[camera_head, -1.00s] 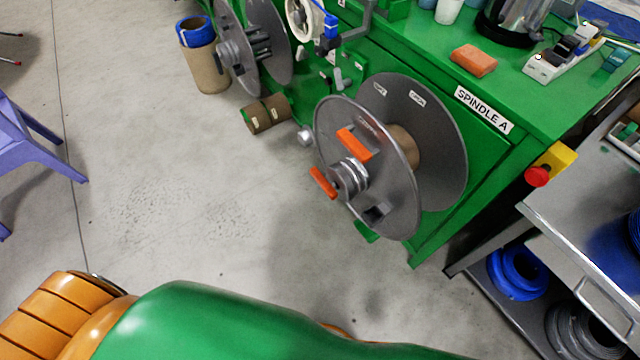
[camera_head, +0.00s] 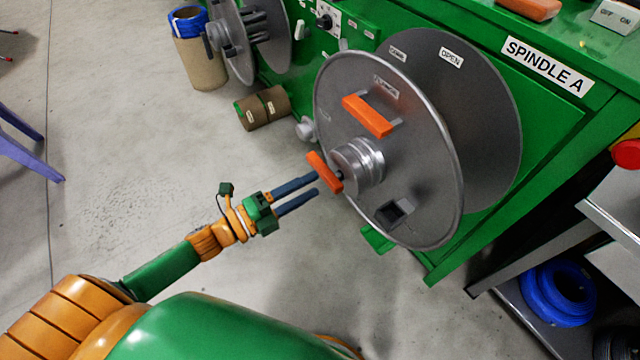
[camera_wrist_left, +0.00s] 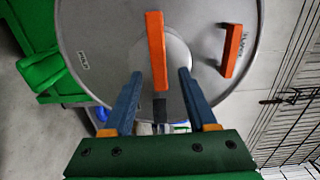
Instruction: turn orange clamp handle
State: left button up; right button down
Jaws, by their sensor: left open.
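The orange clamp handle (camera_head: 325,172) is a short bar across the end of the silver hub (camera_head: 358,166), at the front of the grey spool. In the left wrist view the handle (camera_wrist_left: 156,50) stands nearly upright, centred in the gap between my fingers. My left gripper (camera_head: 316,183) is open, its two blue fingers pointing at the handle, with the tips very near it. It also shows in the left wrist view (camera_wrist_left: 161,72). I cannot tell whether the fingers touch the handle. My right gripper is not in view.
A second orange handle (camera_head: 368,116) sits on the spool's front disc (camera_head: 430,190). The green bench (camera_head: 560,110) labelled SPINDLE A stands behind. A brown roll (camera_head: 262,107) and a cardboard tube (camera_head: 200,62) are on the floor.

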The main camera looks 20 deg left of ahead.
aim_at(324, 180)
pick_arm(q)
jog(key=x, duration=0.3)
jog(key=shift+w+f, duration=0.1)
jog(key=shift+w, duration=0.05)
grip_shut()
dwell(1.3)
